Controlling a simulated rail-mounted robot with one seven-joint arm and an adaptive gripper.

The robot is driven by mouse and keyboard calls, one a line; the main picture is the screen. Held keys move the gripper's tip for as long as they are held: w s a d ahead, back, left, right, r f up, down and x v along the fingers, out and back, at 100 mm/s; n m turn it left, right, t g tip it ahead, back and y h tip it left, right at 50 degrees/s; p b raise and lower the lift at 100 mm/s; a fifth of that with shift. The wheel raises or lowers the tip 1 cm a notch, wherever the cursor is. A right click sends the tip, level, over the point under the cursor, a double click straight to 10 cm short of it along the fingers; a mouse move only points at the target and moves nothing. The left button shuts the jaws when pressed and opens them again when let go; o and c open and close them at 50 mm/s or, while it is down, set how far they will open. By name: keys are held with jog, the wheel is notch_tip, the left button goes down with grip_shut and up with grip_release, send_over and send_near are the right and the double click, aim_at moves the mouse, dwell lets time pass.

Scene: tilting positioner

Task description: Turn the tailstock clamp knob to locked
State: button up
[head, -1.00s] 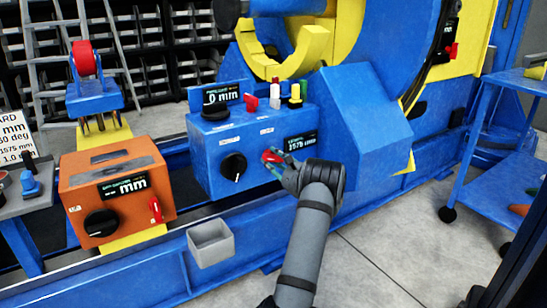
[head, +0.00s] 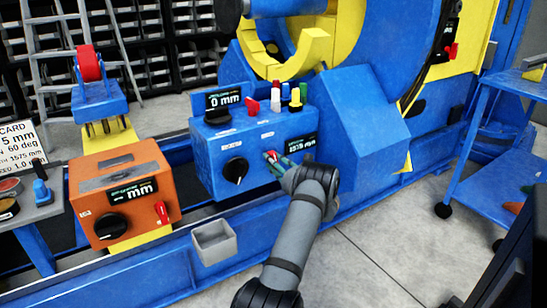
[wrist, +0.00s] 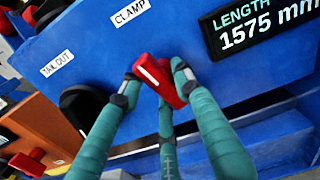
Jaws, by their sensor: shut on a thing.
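The red clamp knob (wrist: 158,80) is a bar-shaped handle on the blue tailstock box, just below the white CLAMP label (wrist: 131,12). It sits slanted in the wrist view. My gripper (wrist: 156,84) is shut on it, with a green-grey finger on each side and a third finger below. In the head view the knob (head: 270,155) is partly hidden by my gripper (head: 275,161). The blue tailstock box (head: 208,160) carries a LENGTH display (wrist: 262,25) reading 1575 mm. I see no markings that tell the knob's locked position.
A black knob (head: 235,170) is left of the clamp knob, near the TAIL OUT label (wrist: 57,63). An orange box (head: 88,185) with a black knob and red lever stands further left. A grey bin (head: 214,241) hangs in front. A blue cart (head: 500,150) stands right.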

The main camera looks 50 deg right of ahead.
jog(key=shift+a+f+m+p, duration=0.15)
jog(key=shift+m+p, duration=0.25)
jog(key=shift+m, duration=0.25)
jog(key=shift+a+f+m+p, duration=0.1)
jog(key=shift+m+p, duration=0.25)
jog(key=shift+m, duration=0.6)
jog(key=o, duration=1)
jog(key=shift+d+r, duration=0.1)
jog(key=shift+r, duration=0.1)
jog(key=v, duration=1.2)
jog(key=shift+r, duration=0.1)
jog(key=shift+w, duration=0.1)
